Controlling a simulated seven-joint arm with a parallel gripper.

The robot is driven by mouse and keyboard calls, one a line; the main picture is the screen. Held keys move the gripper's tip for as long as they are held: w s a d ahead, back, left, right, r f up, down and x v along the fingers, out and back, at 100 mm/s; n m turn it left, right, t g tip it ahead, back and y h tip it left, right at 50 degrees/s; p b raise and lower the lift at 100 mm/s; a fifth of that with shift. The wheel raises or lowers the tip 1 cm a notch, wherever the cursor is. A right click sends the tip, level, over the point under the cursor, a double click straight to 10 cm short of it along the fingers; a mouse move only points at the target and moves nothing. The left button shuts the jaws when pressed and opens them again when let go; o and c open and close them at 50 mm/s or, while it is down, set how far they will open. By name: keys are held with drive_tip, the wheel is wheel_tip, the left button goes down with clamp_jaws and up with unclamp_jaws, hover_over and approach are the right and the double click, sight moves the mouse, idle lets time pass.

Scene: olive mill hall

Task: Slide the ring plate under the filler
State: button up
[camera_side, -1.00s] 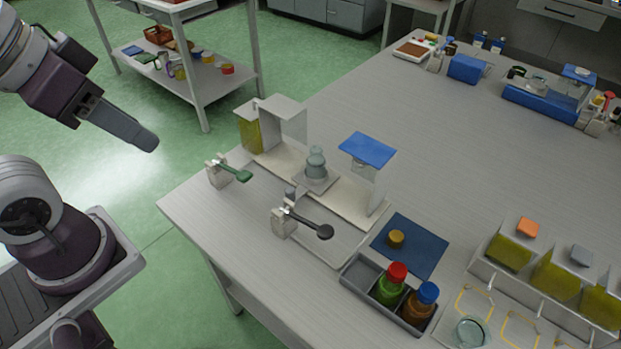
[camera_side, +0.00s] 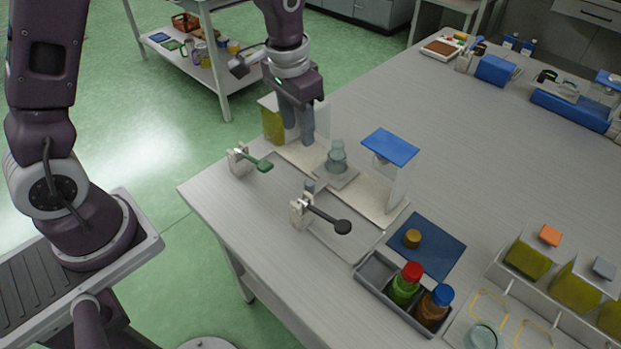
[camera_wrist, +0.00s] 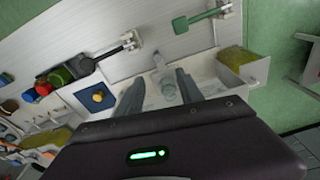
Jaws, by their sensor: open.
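The ring plate (camera_side: 338,180) is a small pale square on the long white base between two stations, with a clear glass vessel (camera_side: 337,156) upright on it. At its left, a white station with a yellow-green tank (camera_side: 272,124) looks like the filler; at its right is a blue-topped station (camera_side: 390,147). My gripper (camera_side: 297,138) is open and empty, pointing down beside the left station, left of the vessel in the side view. It partly hides that station. In the wrist view the vessel (camera_wrist: 168,90) appears between the open fingers (camera_wrist: 159,90), apparently beyond them.
A green-handled lever (camera_side: 256,162) and a black-knobbed lever (camera_side: 328,220) stand in front of the base. A blue mat (camera_side: 435,248) with a yellow-brown cap and a grey tray (camera_side: 372,272) with red- and blue-capped bottles lie to the right.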

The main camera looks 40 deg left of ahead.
drive_tip(key=g, duration=0.1)
hover_over(309, 183)
wheel_tip(309, 183, down, 10)
wheel_tip(309, 183, down, 7)
drive_tip(key=shift+f, duration=0.1)
clamp_jaws()
idle(1.1)
